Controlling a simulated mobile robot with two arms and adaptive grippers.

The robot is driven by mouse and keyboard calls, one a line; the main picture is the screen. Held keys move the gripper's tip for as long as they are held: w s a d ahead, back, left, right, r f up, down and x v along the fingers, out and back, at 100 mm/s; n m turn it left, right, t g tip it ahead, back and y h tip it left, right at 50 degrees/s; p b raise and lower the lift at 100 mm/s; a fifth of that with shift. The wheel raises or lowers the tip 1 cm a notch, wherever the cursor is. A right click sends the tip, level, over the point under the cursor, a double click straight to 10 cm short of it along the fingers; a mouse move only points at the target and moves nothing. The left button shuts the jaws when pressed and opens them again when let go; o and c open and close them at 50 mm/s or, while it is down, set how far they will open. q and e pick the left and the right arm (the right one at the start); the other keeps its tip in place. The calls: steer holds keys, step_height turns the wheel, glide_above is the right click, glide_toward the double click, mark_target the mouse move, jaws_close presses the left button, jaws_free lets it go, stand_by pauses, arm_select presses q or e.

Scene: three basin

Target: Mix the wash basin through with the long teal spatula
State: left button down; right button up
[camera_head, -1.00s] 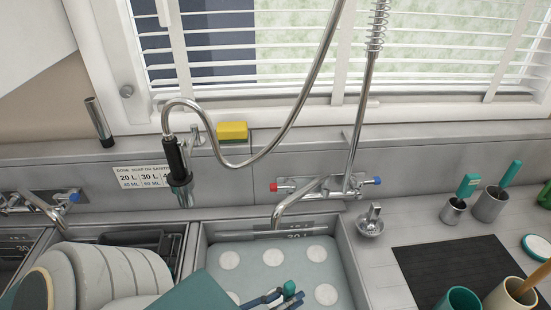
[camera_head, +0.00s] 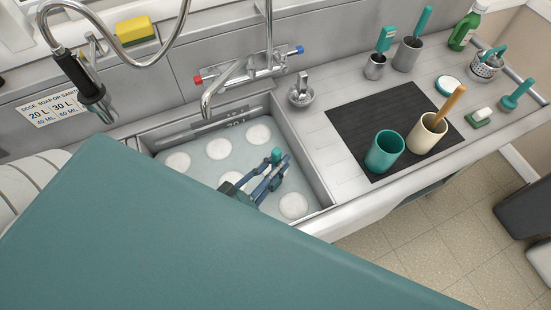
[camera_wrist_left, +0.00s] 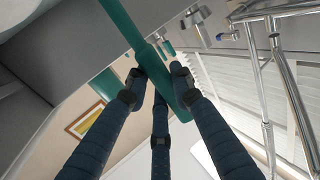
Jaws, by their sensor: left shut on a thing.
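The wash basin (camera_head: 306,165) is sunk in the counter, with pale liquid and several white round spots showing in it. My left gripper (camera_head: 270,176) is over the basin, shut on the long teal spatula (camera_head: 276,155), whose end sticks up just above the fingers. In the left wrist view the fingers close around the teal spatula (camera_wrist_left: 172,88), and its shaft runs to the upper left. The spatula's lower end and whether it touches the liquid are hidden in the head view. My right gripper is not in view.
A faucet (camera_head: 222,86) reaches over the basin's back edge. Right of it are a dark mat (camera_head: 350,125) with a teal cup (camera_head: 385,151) and a cream cup (camera_head: 427,133). A large teal surface close to the camera hides the lower left.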

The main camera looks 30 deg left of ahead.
arm_select(q)
steer(key=s+a+p, duration=0.1)
steer(key=s+a, duration=0.8)
steer(key=s, duration=0.1)
steer(key=shift+s+p, duration=0.3)
steer(key=shift+p, duration=0.1)
steer(key=w+d, duration=0.3)
steer(key=w+d+p, duration=0.1)
steer(key=w+d, duration=0.2)
steer(key=w, duration=0.1)
steer(key=w+d, duration=0.3)
steer(key=shift+w, duration=0.4)
steer(key=shift+s+p, duration=0.1)
steer(key=shift+p, duration=0.2)
